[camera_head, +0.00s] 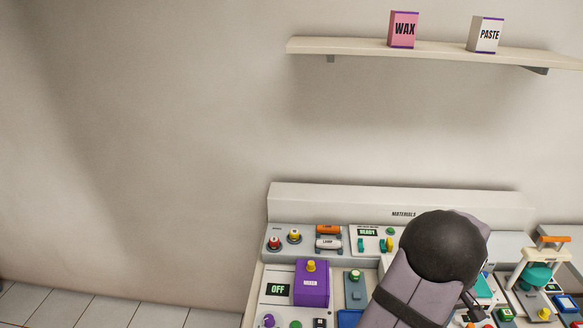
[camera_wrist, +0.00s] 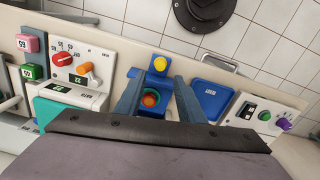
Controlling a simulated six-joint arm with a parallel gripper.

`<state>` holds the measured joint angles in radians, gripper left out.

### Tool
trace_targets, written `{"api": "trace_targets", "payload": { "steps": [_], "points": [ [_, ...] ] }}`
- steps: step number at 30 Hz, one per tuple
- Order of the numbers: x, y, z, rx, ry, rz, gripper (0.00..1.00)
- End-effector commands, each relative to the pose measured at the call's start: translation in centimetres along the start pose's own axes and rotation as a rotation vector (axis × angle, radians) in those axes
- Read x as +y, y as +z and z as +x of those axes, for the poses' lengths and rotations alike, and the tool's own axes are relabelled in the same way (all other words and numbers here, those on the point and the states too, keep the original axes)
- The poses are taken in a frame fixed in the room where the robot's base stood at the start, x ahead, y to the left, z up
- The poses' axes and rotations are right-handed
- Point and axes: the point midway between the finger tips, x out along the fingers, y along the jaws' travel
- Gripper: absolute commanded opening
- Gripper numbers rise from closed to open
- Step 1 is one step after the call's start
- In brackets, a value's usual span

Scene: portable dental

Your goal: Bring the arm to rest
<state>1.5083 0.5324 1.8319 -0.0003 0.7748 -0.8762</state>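My arm (camera_head: 425,280) reaches over the bench at the lower right of the head view, and its dark rounded joint covers part of the worktop. My gripper (camera_wrist: 156,82) shows in the wrist view with its two grey-blue fingers apart and nothing held between them. Behind and between the fingers is a round red-and-green part (camera_wrist: 150,98) on a blue holder. A yellow knob (camera_wrist: 160,63) on a blue block lies just beyond the fingertips. I cannot tell how far the fingers are from these parts. The fingertips are not clear in the head view.
The bench (camera_head: 400,200) carries a purple box (camera_head: 312,284), an OFF display (camera_head: 278,290) and several knobs. A white press-like stand (camera_head: 540,262) is at the right. In the wrist view, a blue tray (camera_wrist: 212,98) lies right of the fingers, and a red-knobbed panel (camera_wrist: 85,62) left. The wall above is clear up to the shelf (camera_head: 440,52).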

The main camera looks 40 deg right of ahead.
Motion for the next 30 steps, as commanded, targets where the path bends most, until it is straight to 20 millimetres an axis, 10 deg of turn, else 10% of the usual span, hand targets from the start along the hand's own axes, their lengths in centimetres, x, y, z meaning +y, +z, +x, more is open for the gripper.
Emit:
{"api": "trace_targets", "payload": {
  "steps": [7, 16, 30],
  "points": [
    [-0.8, 0.7, 0.8, -0.014, -0.012, 0.346, 0.35],
    [-7.3, 5.9, 3.2, -0.145, -0.083, 0.7, 0.35],
    [-21.3, 6.3, 0.9, -0.209, -0.052, 0.493, 0.35]
  ]
}}
